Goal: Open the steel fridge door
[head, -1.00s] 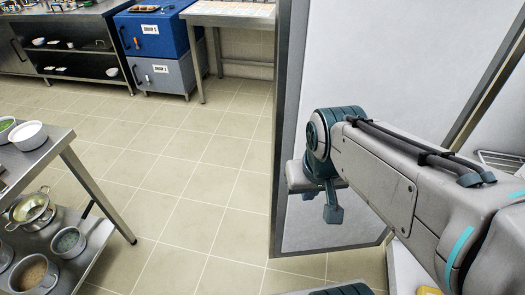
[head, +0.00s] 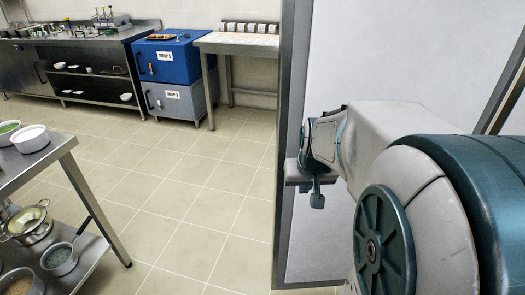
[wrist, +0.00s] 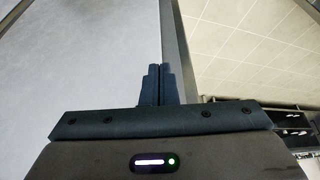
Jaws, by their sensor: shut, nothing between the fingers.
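The fridge door (head: 330,70) stands swung open, with its pale inner panel facing me and a darker grey edge frame (head: 289,130) on its left. In the wrist view the pale panel (wrist: 75,60) fills the left side and the door's grey edge (wrist: 177,50) runs up the middle. My gripper (head: 317,195) is shut and empty, close to the inner panel near that edge. In the wrist view its two fingers (wrist: 158,80) are together beside the door edge. I cannot tell whether they touch it. The door's handle is not in view.
A steel table (head: 45,160) with bowls and pots stands at the left. Blue and grey drop boxes (head: 172,60) and a counter (head: 240,42) stand at the back. The tiled floor (head: 185,175) between is clear.

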